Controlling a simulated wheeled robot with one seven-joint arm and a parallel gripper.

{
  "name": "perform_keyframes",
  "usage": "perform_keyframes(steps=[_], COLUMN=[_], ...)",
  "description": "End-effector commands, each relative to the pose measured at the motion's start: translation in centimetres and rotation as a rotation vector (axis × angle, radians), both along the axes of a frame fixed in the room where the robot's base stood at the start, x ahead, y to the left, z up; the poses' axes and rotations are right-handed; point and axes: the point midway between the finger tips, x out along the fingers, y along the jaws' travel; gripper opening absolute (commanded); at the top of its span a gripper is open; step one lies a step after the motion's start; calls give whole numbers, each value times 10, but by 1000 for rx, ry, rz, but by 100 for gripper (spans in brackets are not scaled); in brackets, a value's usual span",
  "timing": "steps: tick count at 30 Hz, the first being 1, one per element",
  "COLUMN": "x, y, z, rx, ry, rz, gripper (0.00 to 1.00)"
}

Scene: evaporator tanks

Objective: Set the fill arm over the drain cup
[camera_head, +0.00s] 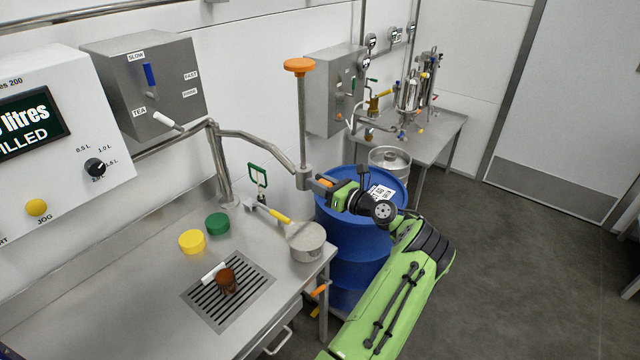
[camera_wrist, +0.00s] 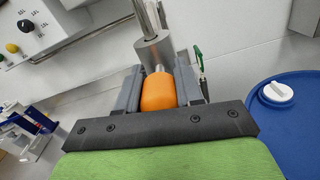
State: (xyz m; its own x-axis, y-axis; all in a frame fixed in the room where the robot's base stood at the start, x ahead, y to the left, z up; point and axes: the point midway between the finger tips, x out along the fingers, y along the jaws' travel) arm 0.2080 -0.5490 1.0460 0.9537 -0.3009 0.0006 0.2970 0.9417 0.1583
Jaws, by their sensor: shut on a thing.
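The fill arm (camera_head: 262,143) is a jointed steel pipe on a post at the back of the bench. Its outer end carries a vertical tube (camera_head: 302,115) with an orange knob on top and a steel block (camera_wrist: 153,50) at the bottom. My gripper (camera_head: 322,182) is shut on the orange handle (camera_wrist: 159,92) that sticks out from this block, one jaw on each side. The outer end is at the bench's right end, near the blue drum. A brown cup (camera_head: 227,281), likely the drain cup, stands on the slotted drain grate (camera_head: 201,299), left of and nearer than my gripper.
A steel pot (camera_head: 307,243) with a yellow-handled tool stands at the bench's right corner. Yellow (camera_head: 192,242) and green (camera_head: 217,223) round lids lie behind the grate. A blue drum (camera_head: 357,240) stands beside the bench. The control box (camera_head: 60,125) overhangs the left.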

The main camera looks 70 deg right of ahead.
Motion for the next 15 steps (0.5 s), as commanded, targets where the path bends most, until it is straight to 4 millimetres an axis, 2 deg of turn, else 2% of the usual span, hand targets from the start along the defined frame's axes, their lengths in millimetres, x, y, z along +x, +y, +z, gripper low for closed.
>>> perform_keyframes(steps=[7,8,12,15], x=[-1,-1,-1,0], y=[-1,-1,-1,-1], z=[2,2,2,1], rx=[-7,-7,-4,-3], ry=[-1,-2,0,0], rz=[-2,-4,-3,-2], gripper=[0,40,61,61])
